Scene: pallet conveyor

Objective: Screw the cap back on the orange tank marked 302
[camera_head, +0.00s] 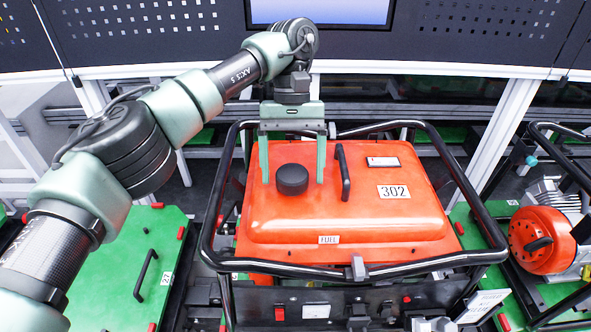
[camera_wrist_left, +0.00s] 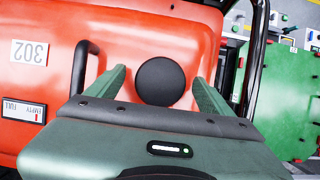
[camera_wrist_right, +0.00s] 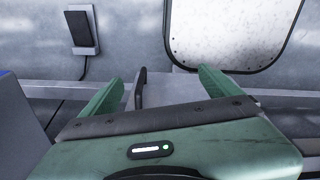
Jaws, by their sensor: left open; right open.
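The orange tank (camera_head: 345,225), marked 302, sits inside a black tube frame in the head view. It also fills much of the left wrist view (camera_wrist_left: 130,35). A round black cap (camera_head: 292,179) is on the left part of its top; I cannot tell whether it is threaded on. My left gripper (camera_head: 292,182) points down with its open fingers on either side of the cap, and gaps show between them and the cap in the left wrist view (camera_wrist_left: 160,82). My right gripper (camera_wrist_right: 157,85) is open and empty, away from the tank, in the right wrist view.
A black handle (camera_head: 343,172) stands on the tank just right of the cap. The black tube frame (camera_head: 470,185) surrounds the tank. A green pallet (camera_head: 115,262) lies at left, and another orange machine (camera_head: 540,240) stands at right. A grey wall with a white panel (camera_wrist_right: 230,30) faces my right gripper.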

